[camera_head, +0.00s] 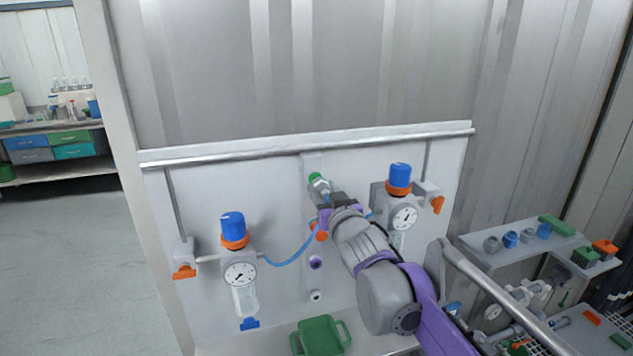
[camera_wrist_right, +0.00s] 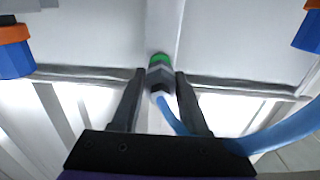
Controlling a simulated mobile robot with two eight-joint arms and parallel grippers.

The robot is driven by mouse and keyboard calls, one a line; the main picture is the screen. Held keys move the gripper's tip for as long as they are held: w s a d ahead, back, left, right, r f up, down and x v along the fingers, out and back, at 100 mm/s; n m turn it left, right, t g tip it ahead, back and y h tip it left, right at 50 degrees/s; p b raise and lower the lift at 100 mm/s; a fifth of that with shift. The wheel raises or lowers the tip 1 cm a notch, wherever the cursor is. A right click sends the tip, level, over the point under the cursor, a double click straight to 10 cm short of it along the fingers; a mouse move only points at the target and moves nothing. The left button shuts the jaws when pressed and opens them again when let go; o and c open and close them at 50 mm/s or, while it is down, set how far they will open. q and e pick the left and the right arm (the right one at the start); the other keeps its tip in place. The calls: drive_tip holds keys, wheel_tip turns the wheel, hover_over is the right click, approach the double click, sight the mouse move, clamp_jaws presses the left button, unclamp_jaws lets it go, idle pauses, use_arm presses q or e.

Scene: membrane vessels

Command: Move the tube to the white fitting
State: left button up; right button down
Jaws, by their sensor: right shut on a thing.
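The blue tube (camera_head: 290,259) runs from the left regulator in a sagging curve up to my right gripper (camera_head: 325,196). In the wrist view the tube (camera_wrist_right: 283,134) leads to a grey connector (camera_wrist_right: 159,77) between the fingers of the right gripper (camera_wrist_right: 160,76), which is shut on this tube end. The connector is at the green fitting (camera_head: 314,177), top of a vertical strip; its green ring (camera_wrist_right: 159,58) shows directly ahead of it. Whether it is fully seated cannot be told. The white fitting (camera_head: 316,296) is lowest on the strip, free and visible. My left gripper is out of view.
An orange fitting (camera_head: 321,236) and a purple fitting (camera_head: 315,262) sit between green and white. Regulators with gauges (camera_head: 240,274) (camera_head: 404,218) flank the strip. A green tray (camera_head: 320,337) lies below. A cluttered bench (camera_head: 480,247) stands at right.

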sight(327, 196)
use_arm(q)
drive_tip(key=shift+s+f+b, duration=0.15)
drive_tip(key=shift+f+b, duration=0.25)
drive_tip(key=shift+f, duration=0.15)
use_arm(e)
drive_tip(key=shift+v, duration=2.1)
